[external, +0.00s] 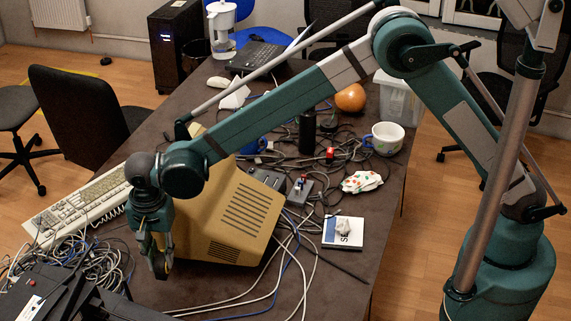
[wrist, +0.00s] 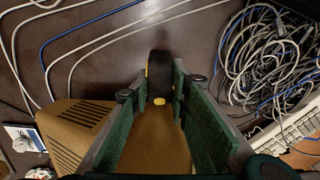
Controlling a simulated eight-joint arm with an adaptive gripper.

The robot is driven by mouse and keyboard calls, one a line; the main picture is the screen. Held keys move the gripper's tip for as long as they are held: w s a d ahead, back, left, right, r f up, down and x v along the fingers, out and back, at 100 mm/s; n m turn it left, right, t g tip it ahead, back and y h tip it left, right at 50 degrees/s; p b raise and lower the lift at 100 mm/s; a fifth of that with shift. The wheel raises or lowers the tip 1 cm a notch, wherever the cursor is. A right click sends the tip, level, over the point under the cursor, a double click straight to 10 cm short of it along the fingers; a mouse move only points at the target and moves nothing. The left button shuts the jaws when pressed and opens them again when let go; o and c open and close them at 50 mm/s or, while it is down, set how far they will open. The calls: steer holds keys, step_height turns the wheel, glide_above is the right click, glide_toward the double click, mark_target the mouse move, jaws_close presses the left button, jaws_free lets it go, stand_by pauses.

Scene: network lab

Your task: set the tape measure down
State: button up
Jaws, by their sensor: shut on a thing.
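The tape measure (wrist: 159,70), black with yellow parts, is between the tips of my gripper (wrist: 160,92) in the wrist view. The green fingers are closed on its two sides. In the external view my gripper (external: 160,258) points down at the left, in front of the beige monitor (external: 235,215). Only a small dark and yellowish part of the tape measure (external: 163,268) shows there between the fingers. It is over the dark table top (wrist: 110,50); I cannot tell how large the gap below it is, or whether it touches.
White and blue cables (external: 225,300) run over the table near my gripper. A tangle of cables (wrist: 268,55) and a keyboard (external: 85,205) lie to one side. Bare table shows around the tape measure.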

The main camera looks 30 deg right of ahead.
stand_by(0.4)
step_height(320, 180, up, 27)
steer(key=w+d+m, duration=1)
steer(key=w+d, duration=2.6)
steer(key=w+d+m, duration=0.3)
steer(key=w+d, duration=0.2)
steer(key=d, duration=0.8)
steer(key=w+d+m, duration=0.2)
steer(key=w+d, duration=0.2)
steer(key=d, duration=1)
steer(key=d+m+p, duration=0.1)
steer(key=d+m, duration=0.4)
steer(key=d, duration=2.1)
step_height(320, 180, down, 27)
steer(key=shift+w+d+r+m, duration=0.15)
steer(key=shift+w+d+m, duration=0.05)
steer(key=shift+w+m, duration=0.1)
